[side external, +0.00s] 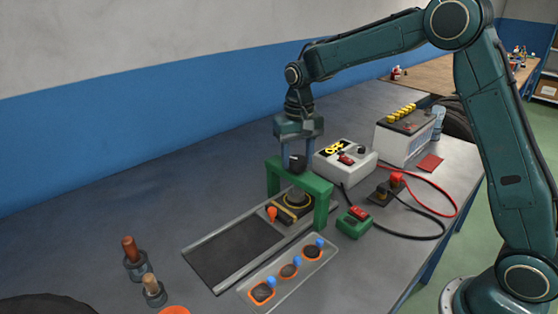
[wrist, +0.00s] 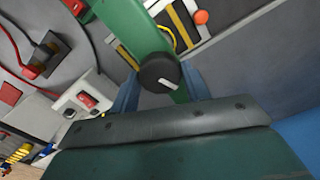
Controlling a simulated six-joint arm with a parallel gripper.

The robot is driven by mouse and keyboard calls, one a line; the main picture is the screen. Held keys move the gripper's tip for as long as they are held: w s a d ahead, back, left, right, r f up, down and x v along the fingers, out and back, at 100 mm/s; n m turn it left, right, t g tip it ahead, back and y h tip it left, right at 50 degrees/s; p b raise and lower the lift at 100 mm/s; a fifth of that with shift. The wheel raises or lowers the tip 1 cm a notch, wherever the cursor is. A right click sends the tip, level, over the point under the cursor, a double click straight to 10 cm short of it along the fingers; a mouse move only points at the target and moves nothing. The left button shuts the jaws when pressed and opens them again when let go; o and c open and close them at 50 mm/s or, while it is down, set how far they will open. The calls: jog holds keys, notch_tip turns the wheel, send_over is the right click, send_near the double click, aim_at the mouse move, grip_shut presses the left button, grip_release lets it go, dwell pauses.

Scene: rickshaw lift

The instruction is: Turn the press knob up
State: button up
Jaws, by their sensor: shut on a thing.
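The press is a green frame (side external: 318,186) standing over a dark rail on the bench. Its black knob (side external: 297,161) sits on top of the crossbar. The knob also shows in the wrist view (wrist: 160,72), with a white pointer line on its face. My gripper (side external: 297,158) points down over the press and is shut on the knob. In the wrist view its two blue-grey fingers (wrist: 160,88) stand on either side of the knob. Under the frame are a dark block with yellow stripes and an orange ball-ended lever (side external: 272,213).
A white box with a red switch (side external: 345,160) stands just right of the press. Beyond it are a battery (side external: 404,135) and red and black cables. A green switch box (side external: 354,222) and a tray of orange patches (side external: 310,268) are near the front.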

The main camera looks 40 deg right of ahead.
jog(key=n, duration=0.4)
jog(key=shift+n, duration=0.3)
jog(key=n, duration=0.3)
jog(key=shift+n, duration=0.3)
jog(key=n, duration=2.3)
